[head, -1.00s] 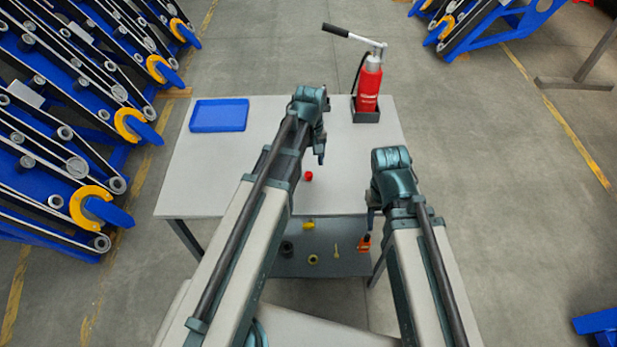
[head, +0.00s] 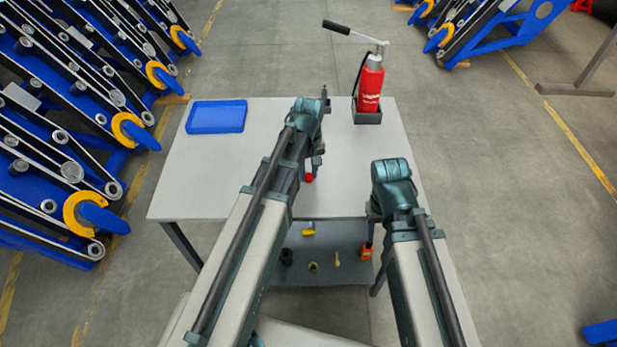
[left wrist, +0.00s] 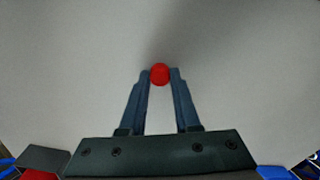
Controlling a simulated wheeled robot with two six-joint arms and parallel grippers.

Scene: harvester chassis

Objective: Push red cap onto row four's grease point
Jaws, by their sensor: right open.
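The red cap (head: 309,177) is on or just above the grey table top (head: 240,180), partly hidden by my left gripper (head: 313,168). In the left wrist view the red cap (left wrist: 160,74) sits between the two fingertips of my left gripper (left wrist: 160,76), which meet it on both sides. That gripper points down and looks shut on it. My right gripper (head: 372,214) is open and empty near the table's front right edge, mostly hidden by its own wrist. The blue and black row units (head: 60,130) stand at the left; I cannot tell which grease point is row four's.
A blue tray (head: 217,117) lies at the table's back left. A red grease pump (head: 370,88) with a long handle stands in a dark holder at the back right. A lower shelf (head: 325,272) holds several small parts.

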